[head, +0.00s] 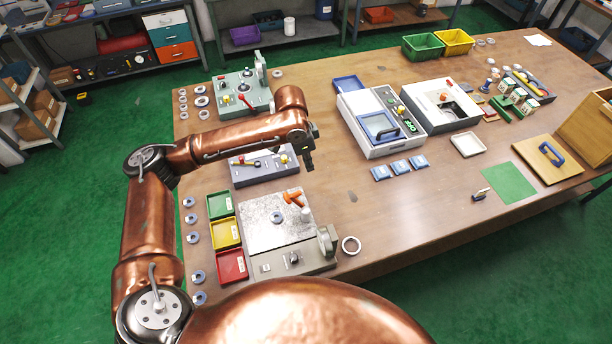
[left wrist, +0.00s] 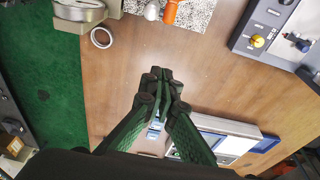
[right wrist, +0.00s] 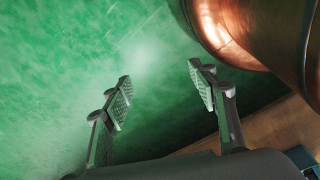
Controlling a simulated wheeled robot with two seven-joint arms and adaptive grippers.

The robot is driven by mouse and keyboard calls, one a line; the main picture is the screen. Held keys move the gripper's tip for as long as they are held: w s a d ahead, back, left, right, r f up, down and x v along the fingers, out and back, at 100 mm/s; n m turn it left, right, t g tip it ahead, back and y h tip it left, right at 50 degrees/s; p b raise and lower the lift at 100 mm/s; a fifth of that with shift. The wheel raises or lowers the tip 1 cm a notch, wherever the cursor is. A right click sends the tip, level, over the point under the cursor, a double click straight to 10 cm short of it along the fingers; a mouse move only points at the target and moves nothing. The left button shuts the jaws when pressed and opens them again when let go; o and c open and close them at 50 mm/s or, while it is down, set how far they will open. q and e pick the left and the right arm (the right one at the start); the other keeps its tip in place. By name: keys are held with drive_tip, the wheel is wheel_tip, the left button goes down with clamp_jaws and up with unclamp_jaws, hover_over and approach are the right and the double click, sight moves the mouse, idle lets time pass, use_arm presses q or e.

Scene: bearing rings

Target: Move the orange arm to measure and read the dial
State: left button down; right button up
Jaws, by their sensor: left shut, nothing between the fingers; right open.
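The measuring station has a speckled metal plate (head: 262,232) with an orange arm (head: 293,198) near its far right corner. A grey ring (head: 277,217) lies on the plate. The round grey dial housing (head: 327,240) stands at the station's right edge; I cannot read its face. The left wrist view shows the orange arm (left wrist: 172,12) and the housing (left wrist: 80,10) at its top edge. My left gripper (head: 309,165) is shut and empty above the table, beyond the orange arm and apart from it. My right gripper (right wrist: 160,78) is open and empty over green floor.
A loose ring (head: 351,246) lies right of the dial. Green, yellow and red trays (head: 232,266) and several rings line the left side. A grey-blue lever unit (head: 264,170) sits behind the plate. A white machine (head: 368,140) stands to the right. The table's front middle is clear.

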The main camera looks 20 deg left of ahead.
use_arm(q)
wheel_tip(320, 180, down, 12)
drive_tip(key=s+a+p, duration=0.1)
drive_tip(key=shift+a+r+p, duration=0.25)
drive_tip(key=shift+a+p, duration=0.1)
use_arm(e)
drive_tip(key=s, duration=0.1)
drive_tip(key=s+r, duration=0.1)
drive_tip(key=s, duration=0.1)
drive_tip(key=shift+s+d+r, duration=0.1)
drive_tip(key=shift+d+r, duration=0.2)
drive_tip(key=shift+d, duration=0.1)
use_arm(q)
drive_tip(key=shift+s, duration=0.1)
use_arm(e)
drive_tip(key=shift+f, duration=0.1)
